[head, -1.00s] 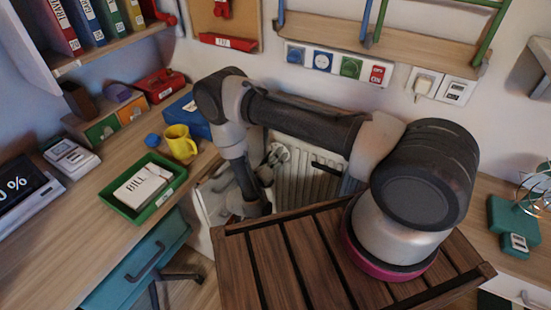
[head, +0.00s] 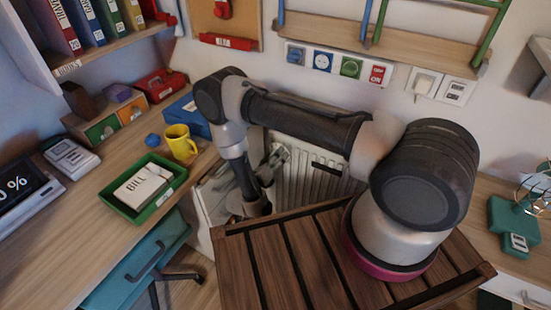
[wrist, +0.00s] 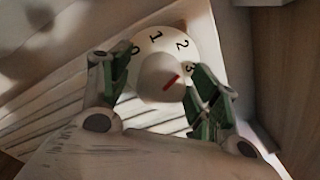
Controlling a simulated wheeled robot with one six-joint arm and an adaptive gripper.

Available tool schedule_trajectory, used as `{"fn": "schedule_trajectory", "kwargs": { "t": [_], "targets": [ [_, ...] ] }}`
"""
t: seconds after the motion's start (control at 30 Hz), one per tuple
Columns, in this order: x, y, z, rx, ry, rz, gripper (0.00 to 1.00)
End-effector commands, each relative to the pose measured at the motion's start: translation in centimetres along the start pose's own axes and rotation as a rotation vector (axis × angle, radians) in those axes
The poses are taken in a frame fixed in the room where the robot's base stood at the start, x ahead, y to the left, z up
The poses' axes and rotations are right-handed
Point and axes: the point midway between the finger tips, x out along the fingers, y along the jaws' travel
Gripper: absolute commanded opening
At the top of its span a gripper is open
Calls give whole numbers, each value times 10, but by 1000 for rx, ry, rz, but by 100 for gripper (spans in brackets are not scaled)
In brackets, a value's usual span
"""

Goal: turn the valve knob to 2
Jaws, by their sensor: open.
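The valve knob (wrist: 160,72) is a pale round cap in the wrist view, with a short red mark on its face. The white dial (wrist: 157,38) behind it carries the digits 0, 1, 2 and 3. The red mark points up and right, toward the 2 and 3 side; the exact reading is unclear. My gripper (wrist: 159,76) is open, with one green-and-grey finger on each side of the knob. I cannot tell whether either finger touches it. The right finger is close to the 3. In the head view the knob is too small to make out.
A ribbed white radiator (head: 308,165) stands behind my arm. A wooden slatted surface (head: 270,268) lies in front. The desk at left holds a green tray (head: 172,190) with a bill and a yellow mug (head: 181,142).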

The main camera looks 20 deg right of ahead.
Motion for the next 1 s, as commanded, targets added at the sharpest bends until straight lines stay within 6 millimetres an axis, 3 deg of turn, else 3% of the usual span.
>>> {"fn": "schedule_trajectory", "kwargs": {
  "t": [0.17, 0.63, 0.8, 1.0],
  "targets": [
    [-12, 1, 1, 0, -3, 2, 62],
    [-106, 1, 1, 1, -3, 3, 62],
    [-119, 0, 0, 1, -1, 1, 62],
    [-120, 0, 0, 0, 0, 0, 62]
  ]
}}
